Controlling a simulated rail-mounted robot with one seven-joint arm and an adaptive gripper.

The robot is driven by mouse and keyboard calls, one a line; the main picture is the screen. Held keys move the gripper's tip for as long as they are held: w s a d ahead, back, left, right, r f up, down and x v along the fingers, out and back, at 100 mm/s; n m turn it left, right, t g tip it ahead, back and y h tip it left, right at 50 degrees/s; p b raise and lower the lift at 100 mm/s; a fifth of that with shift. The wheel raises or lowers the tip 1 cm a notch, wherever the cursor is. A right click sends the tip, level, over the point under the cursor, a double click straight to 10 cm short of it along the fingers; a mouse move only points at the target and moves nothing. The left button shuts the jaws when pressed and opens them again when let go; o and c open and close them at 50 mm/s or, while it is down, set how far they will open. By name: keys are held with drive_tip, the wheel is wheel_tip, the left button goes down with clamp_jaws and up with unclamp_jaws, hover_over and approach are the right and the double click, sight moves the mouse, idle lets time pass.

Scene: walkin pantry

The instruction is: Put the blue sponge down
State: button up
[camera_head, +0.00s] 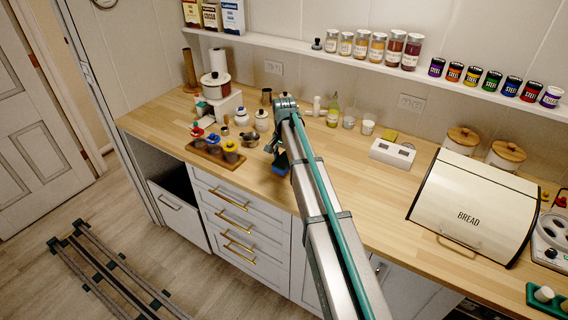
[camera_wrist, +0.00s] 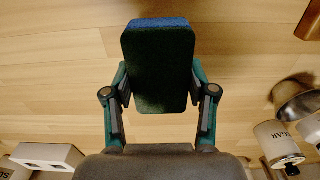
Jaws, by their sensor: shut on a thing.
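The blue sponge (camera_wrist: 160,65) is held between the two fingers of my gripper (camera_wrist: 160,92) in the wrist view. It shows a dark green face toward the camera and a blue layer along its far edge. In the head view a bit of the blue sponge (camera_head: 282,160) shows below my gripper (camera_head: 277,156), over the front part of the wooden counter (camera_head: 335,165). My arm hides part of the sponge there. Bare counter shows around the sponge in the wrist view; I cannot tell whether the sponge touches it.
A wooden tray (camera_head: 215,158) with colourful-topped jars and a small metal pot (camera_head: 249,139) stand left of my gripper. A white slotted block (camera_head: 392,153) and the bread box (camera_head: 474,205) stand to the right. The counter's front edge is close. Bare counter lies right of my arm.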

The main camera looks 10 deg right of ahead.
sight(284, 159)
drive_tip(key=shift+f+p, duration=0.45)
drive_tip(key=shift+f, duration=0.7)
drive_tip(key=shift+f, duration=0.15)
drive_tip(key=o, duration=1)
wheel_tip(284, 159, up, 12)
drive_tip(key=b, duration=0.4)
drive_tip(key=shift+r, duration=0.2)
